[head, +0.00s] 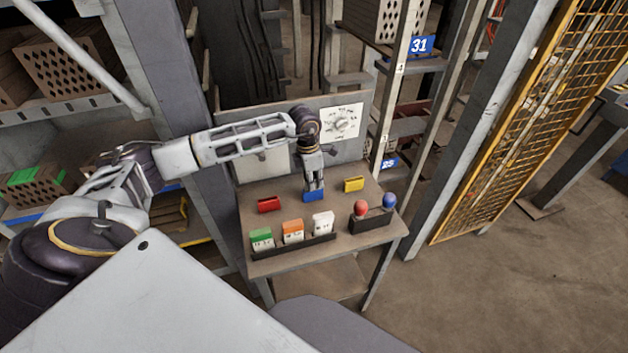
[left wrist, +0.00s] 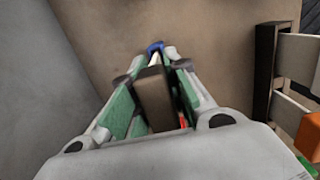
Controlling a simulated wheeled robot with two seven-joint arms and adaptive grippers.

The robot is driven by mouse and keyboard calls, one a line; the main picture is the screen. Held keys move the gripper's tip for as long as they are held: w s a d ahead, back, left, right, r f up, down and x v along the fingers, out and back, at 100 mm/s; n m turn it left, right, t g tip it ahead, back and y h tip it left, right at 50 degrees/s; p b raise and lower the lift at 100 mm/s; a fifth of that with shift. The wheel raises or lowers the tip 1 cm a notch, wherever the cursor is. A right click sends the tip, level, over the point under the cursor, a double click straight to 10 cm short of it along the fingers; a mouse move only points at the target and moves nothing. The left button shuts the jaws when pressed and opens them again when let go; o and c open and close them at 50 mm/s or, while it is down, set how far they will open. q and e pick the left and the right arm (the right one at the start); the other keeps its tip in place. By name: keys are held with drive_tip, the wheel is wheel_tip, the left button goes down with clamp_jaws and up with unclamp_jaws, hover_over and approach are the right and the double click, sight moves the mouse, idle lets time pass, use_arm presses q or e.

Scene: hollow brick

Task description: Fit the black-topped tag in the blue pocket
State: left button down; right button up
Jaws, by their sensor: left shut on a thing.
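My left gripper (head: 314,186) points down right above the blue pocket (head: 313,196), which stands on the small table. In the left wrist view its fingers (left wrist: 155,75) are shut on the black-topped tag, whose dark top (left wrist: 153,100) shows between them. A bit of white shows at the fingertips, just before the blue pocket (left wrist: 155,46). In the head view the fingers hide the tag. I cannot tell whether its lower end is inside the pocket or just above it. My right gripper is in neither view.
A red pocket (head: 268,204) and a yellow pocket (head: 353,184) flank the blue one. In front, a dark rack (head: 300,246) holds a green, an orange and a white tag. A dark holder (head: 372,223) with a red and a blue ball stands right. A panel with a dial (head: 340,124) rises behind.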

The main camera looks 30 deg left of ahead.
use_arm(q)
drive_tip(key=shift+f, duration=0.3)
idle(0.4)
drive_tip(key=c, duration=1.3)
unclamp_jaws()
drive_tip(key=shift+r, duration=0.15)
drive_tip(key=r, duration=0.7)
drive_tip(key=s+a+r, duration=0.1)
drive_tip(key=r, duration=0.3)
drive_tip(key=shift+r, duration=0.3)
drive_tip(key=shift+s, duration=0.1)
